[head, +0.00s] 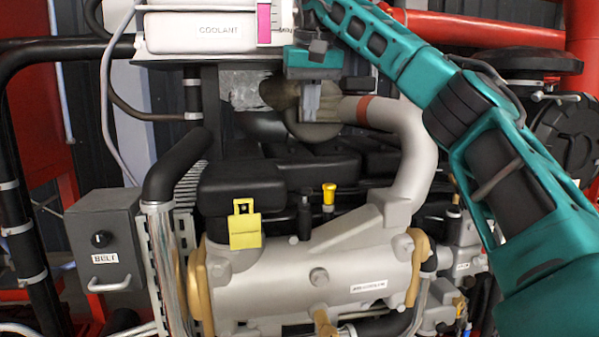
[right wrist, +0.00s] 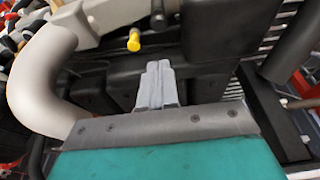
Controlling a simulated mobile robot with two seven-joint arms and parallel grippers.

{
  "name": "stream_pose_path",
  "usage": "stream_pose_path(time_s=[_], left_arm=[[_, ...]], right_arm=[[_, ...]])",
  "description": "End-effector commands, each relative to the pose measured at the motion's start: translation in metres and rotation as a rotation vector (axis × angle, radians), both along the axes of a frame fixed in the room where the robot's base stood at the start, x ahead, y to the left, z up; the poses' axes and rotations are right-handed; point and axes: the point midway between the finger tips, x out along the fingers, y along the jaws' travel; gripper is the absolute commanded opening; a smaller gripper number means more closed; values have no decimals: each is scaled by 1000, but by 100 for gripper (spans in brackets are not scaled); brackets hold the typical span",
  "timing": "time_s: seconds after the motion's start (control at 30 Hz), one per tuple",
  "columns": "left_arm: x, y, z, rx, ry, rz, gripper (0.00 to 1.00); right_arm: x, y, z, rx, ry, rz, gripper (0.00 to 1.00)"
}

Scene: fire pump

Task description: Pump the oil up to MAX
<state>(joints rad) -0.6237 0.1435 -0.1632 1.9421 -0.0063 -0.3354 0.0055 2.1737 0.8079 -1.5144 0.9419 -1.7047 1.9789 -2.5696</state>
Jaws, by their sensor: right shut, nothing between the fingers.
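My right gripper (head: 311,112) is shut and empty, its fingers pointing down in front of the grey pipe bend below the coolant tank. In the right wrist view its closed grey fingers (right wrist: 156,84) have nothing between them. A yellow-capped fitting (head: 329,194) stands on the engine below the gripper, apart from it; it also shows in the right wrist view (right wrist: 134,39). Small grey units with a label (head: 463,266) sit at the lower right, partly cut by my arm. I cannot make out an oil gauge, a MAX mark or a clear pump lever. My left gripper is not in view.
A white COOLANT tank (head: 200,32) with a pink strip (head: 264,22) is above. A grey BELT box (head: 104,240) is at left. A yellow tag (head: 245,229) hangs on the engine. The thick silver pipe (head: 415,150) curves beside my right arm.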

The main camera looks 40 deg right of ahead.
Motion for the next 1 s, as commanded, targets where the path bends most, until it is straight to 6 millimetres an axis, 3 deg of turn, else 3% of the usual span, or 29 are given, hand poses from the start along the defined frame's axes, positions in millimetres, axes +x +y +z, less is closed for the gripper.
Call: stream_pose_path(time_s=[0.23, 0.37, 0.8, 1.0], left_arm=[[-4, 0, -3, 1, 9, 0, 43], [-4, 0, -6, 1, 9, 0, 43], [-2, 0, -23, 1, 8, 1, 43], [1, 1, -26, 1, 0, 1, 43]], right_arm=[[1, 0, -3, 1, 0, 0, 0], [4, -2, -17, 0, 3, 1, 0], [26, -14, -103, 0, 3, 1, 0], [25, -13, -129, 1, 1, 1, 0]])
